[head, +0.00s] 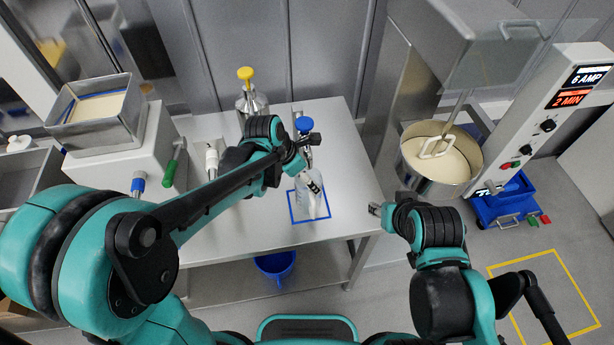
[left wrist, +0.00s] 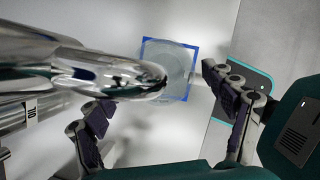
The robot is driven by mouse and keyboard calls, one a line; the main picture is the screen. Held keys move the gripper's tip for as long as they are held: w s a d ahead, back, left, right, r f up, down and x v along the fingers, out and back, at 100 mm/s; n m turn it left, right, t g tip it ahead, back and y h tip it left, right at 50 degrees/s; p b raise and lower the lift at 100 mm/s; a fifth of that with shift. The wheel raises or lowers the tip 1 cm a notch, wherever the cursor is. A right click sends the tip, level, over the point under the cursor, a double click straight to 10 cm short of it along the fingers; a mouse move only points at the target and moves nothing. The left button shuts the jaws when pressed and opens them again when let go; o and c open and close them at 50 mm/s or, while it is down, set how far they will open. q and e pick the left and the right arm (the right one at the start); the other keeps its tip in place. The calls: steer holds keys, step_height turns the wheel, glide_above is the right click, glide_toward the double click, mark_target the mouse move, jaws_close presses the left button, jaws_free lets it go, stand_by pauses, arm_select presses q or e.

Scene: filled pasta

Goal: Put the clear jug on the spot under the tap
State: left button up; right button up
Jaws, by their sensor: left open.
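The clear jug (head: 312,203) stands on the steel table inside the blue square outline (head: 293,208). In the left wrist view the jug (left wrist: 178,62) is a faint round shape within the blue outline (left wrist: 193,47). The tap column with a blue knob (head: 305,124) stands just behind; its chrome body (left wrist: 130,75) fills the left of the wrist view. My left gripper (head: 303,165) is beside the tap, above and behind the jug. Its fingers (left wrist: 155,98) are spread, with nothing visibly held. My right gripper (head: 375,210) is off the table's right edge; its jaw state is unclear.
A steel canister with a yellow knob (head: 246,90) stands behind my left arm. A green-handled valve (head: 172,165) and a steel hopper (head: 100,115) are at left. A mixer bowl (head: 438,165) stands at right. A blue bucket (head: 275,266) is below the table.

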arm_select(q)
steer(key=p+v, duration=0.2)
steer(key=v, duration=0.8)
steer(key=s+a+m+t+y, duration=0.3)
steer(key=s+a+m, duration=0.9)
steer(key=m, duration=1.2)
steer(key=shift+s+a+r+m+t+y, duration=0.25)
steer(key=shift+a+r+m+t, duration=0.2)
steer(key=shift+a+t, duration=0.45)
step_height(320, 180, down, 12)
steer(key=b, duration=1.2)
steer(key=shift+f, duration=0.2)
